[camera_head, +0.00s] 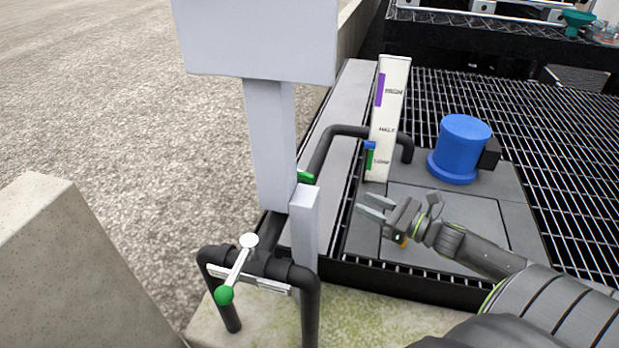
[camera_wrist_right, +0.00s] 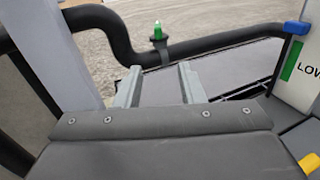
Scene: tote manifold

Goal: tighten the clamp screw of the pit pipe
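The black pit pipe (camera_head: 338,134) bends over the grey ledge and passes behind the white gauge board. A small green clamp screw (camera_head: 306,177) sits on the pipe's left part, partly hidden by the grey posts. In the right wrist view the green screw (camera_wrist_right: 158,31) stands upright on a dark collar around the pipe (camera_wrist_right: 215,43). My right gripper (camera_head: 372,208) is open and empty, right of the screw and apart from it. Its two fingers (camera_wrist_right: 160,85) point toward the pipe in the wrist view, with the screw beyond them. My left gripper is not in view.
A grey post (camera_head: 303,225) and a larger post with a box (camera_head: 270,140) stand left of my gripper. The gauge board (camera_head: 390,100) and blue motor (camera_head: 460,148) stand behind it. A green-ended lever (camera_head: 237,270) sits on the front pipework. Grating covers the right.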

